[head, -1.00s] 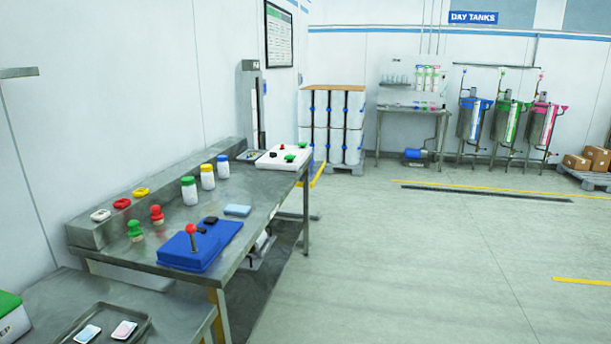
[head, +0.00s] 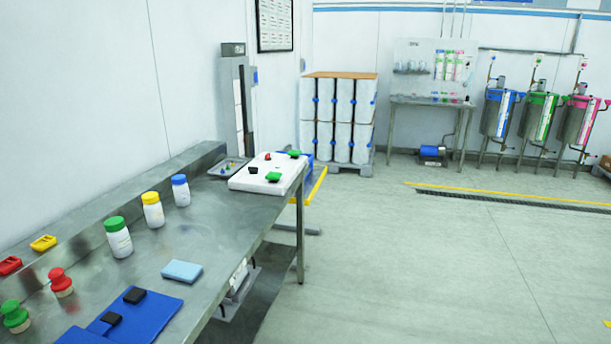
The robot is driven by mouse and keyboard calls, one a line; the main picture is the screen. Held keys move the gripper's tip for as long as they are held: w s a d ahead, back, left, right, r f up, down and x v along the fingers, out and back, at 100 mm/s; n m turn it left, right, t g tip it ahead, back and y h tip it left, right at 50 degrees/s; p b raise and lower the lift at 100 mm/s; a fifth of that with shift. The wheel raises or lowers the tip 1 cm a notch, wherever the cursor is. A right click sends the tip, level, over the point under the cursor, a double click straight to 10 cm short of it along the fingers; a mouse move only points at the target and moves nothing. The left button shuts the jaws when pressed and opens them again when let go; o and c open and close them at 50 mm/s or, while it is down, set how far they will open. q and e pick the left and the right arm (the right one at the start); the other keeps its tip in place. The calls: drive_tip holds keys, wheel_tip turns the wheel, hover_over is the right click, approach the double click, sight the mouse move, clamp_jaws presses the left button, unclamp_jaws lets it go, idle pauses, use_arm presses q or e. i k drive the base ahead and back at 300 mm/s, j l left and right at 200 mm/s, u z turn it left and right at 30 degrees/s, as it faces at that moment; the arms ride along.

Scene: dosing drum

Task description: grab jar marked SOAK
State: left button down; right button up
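Three white jars stand upright in a row on the steel bench (head: 215,235) in the head view. The nearest has a green lid (head: 118,237), the middle one a yellow lid (head: 152,210), and the farthest a blue lid (head: 181,191). Their labels are too small to read, so I cannot tell which is marked SOAK. Neither of my grippers is in view.
A red-topped stamp (head: 61,283) and a green-topped one (head: 15,317) stand near the jars. A blue mat (head: 155,312) with black pieces and a light blue pad (head: 182,271) lie in front. A white board (head: 268,174) is at the far end. The floor at right is clear.

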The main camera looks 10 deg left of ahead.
sight(182, 197)
drive_tip(key=i, duration=2.6)
drive_tip(key=i+u, duration=0.2)
drive_tip(key=u, duration=0.25)
drive_tip(key=i+l+u, duration=0.1)
drive_tip(key=u, duration=0.35)
drive_tip(key=i+l+u, duration=0.15)
drive_tip(key=u, duration=0.3)
drive_tip(key=i+l+u, duration=0.2)
drive_tip(key=u, duration=0.25)
